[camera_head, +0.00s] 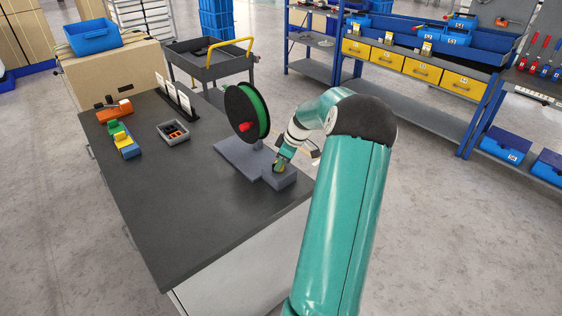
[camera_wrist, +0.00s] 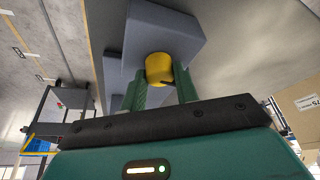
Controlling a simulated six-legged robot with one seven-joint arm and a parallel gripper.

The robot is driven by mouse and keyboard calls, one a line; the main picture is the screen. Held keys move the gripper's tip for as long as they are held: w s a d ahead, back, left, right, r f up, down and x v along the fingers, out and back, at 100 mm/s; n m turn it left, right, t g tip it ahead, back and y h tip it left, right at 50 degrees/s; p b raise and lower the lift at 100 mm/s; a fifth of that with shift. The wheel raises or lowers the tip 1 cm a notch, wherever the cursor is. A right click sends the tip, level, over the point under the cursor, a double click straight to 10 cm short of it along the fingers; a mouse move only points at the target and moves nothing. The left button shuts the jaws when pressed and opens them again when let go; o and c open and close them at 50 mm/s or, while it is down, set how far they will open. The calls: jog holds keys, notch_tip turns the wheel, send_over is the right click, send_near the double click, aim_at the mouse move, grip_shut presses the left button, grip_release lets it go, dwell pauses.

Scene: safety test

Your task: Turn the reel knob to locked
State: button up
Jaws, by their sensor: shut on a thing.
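The reel (camera_head: 246,112), black-flanged with green filament and a red hub, stands upright on a grey base plate (camera_head: 236,158) at the right side of the dark table. A grey block (camera_head: 284,181) sits at the base's near right end. The yellow reel knob (camera_wrist: 158,68) sticks out of the block in the wrist view; in the head view it is mostly hidden by my gripper. My gripper (camera_wrist: 160,88) has its green fingers on either side of the knob, shut on it. A dark mark shows low on the knob; I cannot read its locked or unlocked setting.
The dark table (camera_head: 175,200) has a clear front half. A small grey tray (camera_head: 173,132), an orange tool (camera_head: 114,107), coloured blocks (camera_head: 124,141) and standing cards (camera_head: 178,98) are toward the back. A black cart (camera_head: 209,65) stands behind.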

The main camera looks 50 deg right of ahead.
jog(key=m+h, duration=0.1)
jog(key=m, duration=0.1)
jog(key=m+h, duration=0.1)
jog(key=m, duration=0.4)
jog(key=shift+a+h, duration=0.3)
jog(key=shift+h, duration=0.1)
jog(key=m, duration=0.2)
jog(key=m+h, duration=0.1)
jog(key=m, duration=0.1)
jog(key=shift+w+a+m+g+h, duration=0.1)
jog(key=shift+w+m+g+h, duration=0.05)
jog(key=shift+m+g+h, duration=0.65)
jog(key=shift+m+g, duration=0.1)
jog(key=shift+m, duration=1.2)
jog(key=o, duration=1)
jog(key=v, duration=1.3)
jog(key=shift+r, duration=0.45)
